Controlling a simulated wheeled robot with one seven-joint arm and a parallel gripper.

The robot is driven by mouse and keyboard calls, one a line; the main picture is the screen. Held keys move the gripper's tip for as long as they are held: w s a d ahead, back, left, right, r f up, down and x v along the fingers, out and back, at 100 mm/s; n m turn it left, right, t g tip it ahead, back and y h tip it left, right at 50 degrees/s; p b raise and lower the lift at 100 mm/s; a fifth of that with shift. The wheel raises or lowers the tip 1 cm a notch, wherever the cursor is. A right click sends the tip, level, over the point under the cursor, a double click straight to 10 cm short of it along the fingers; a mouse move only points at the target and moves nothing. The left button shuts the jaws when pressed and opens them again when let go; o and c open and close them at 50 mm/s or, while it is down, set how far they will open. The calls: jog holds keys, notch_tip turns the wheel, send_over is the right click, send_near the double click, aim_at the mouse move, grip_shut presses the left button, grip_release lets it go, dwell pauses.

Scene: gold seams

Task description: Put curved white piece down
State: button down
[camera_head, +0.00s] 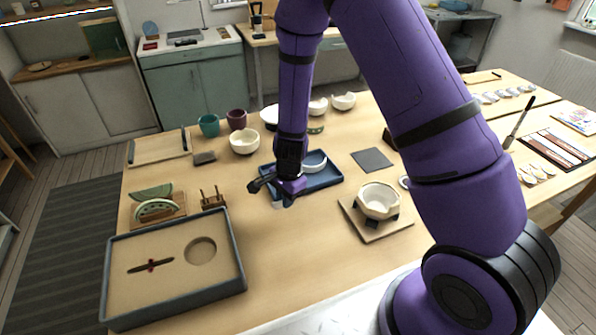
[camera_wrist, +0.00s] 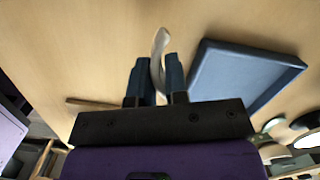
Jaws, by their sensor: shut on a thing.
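My gripper (camera_head: 276,192) is over the table at the front left corner of the blue tray (camera_head: 328,181). It is shut on a curved white piece (camera_wrist: 159,42), which stands out between the two dark blue fingers (camera_wrist: 157,76) in the wrist view. In the head view only a small pale bit of the piece (camera_head: 277,205) shows below the gripper. I cannot tell whether the piece touches the table. The blue tray (camera_wrist: 240,75) lies to the right of the fingers in the wrist view. Another white curved piece (camera_head: 315,162) lies in the tray, partly hidden by my arm.
A cracked white bowl (camera_head: 378,200) sits on a stand at the right. A large framed tray (camera_head: 225,265) is at the front left, with a small wooden rack (camera_head: 212,198) behind it. A dark square mat (camera_head: 372,159) lies flat. Bare table lies in front of my gripper.

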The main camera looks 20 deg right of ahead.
jog(key=w+d, duration=0.1)
jog(key=w, duration=0.3)
jog(key=w+d+f, duration=0.1)
jog(key=w+d, duration=0.1)
jog(key=w, duration=0.3)
jog(key=w+d, duration=0.1)
jog(key=w, duration=0.4)
jog(key=shift+d+f, duration=0.3)
jog(key=shift+d, duration=0.1)
jog(key=shift+f, duration=1.65)
jog(key=shift+f, duration=0.1)
jog(key=c, duration=1.1)
grip_release()
jog(key=r, duration=0.4)
jog(key=d+r, duration=0.1)
jog(key=r, duration=0.7)
jog(key=shift+w+d+r, duration=0.1)
jog(key=shift+d+r, duration=0.05)
jog(key=shift+r, duration=0.05)
